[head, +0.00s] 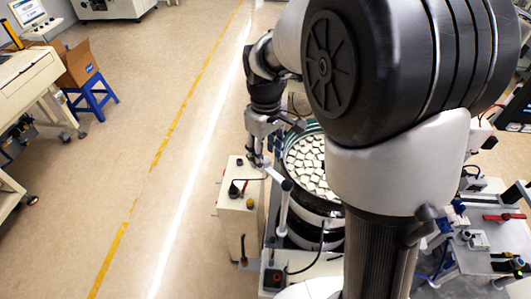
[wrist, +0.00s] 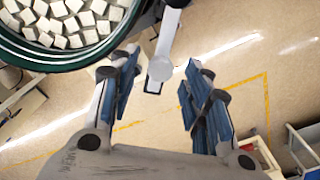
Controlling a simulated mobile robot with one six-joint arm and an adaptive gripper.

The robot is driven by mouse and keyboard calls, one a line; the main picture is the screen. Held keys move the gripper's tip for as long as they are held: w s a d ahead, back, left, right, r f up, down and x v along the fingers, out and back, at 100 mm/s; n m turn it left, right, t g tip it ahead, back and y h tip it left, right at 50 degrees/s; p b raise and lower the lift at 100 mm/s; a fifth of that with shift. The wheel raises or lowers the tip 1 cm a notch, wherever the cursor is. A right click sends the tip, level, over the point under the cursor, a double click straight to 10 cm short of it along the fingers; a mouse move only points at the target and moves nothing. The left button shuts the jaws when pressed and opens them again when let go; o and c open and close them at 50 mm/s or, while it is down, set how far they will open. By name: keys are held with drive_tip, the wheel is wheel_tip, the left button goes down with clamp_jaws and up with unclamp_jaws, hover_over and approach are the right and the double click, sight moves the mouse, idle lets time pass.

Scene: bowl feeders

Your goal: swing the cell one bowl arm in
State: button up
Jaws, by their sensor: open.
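The cell one bowl (head: 288,162) is a round feeder bowl with a dark green rim, full of pale square blocks; its rim also shows at the upper left of the wrist view (wrist: 62,62). The bowl arm (head: 274,175) is a slim light-grey bar on an upright post beside the bowl's left side. In the wrist view the bowl arm's rounded grey end (wrist: 160,68) lies in the gap between my fingers. My gripper (head: 259,158) points down at the arm; the wrist view shows my gripper (wrist: 158,82) open, with both fingers apart from the bar. Finger contact is hard to see in the head view.
A cream control box (head: 236,205) with a black knob stands just left of the bowl. A workbench with fixtures and red handles (head: 480,240) is at the right. Open floor with yellow and white lines lies left. A blue stool (head: 92,97) and cardboard box (head: 78,65) are farther off.

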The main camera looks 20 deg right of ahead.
drive_tip(key=shift+f, duration=0.4)
clamp_jaws()
idle(0.4)
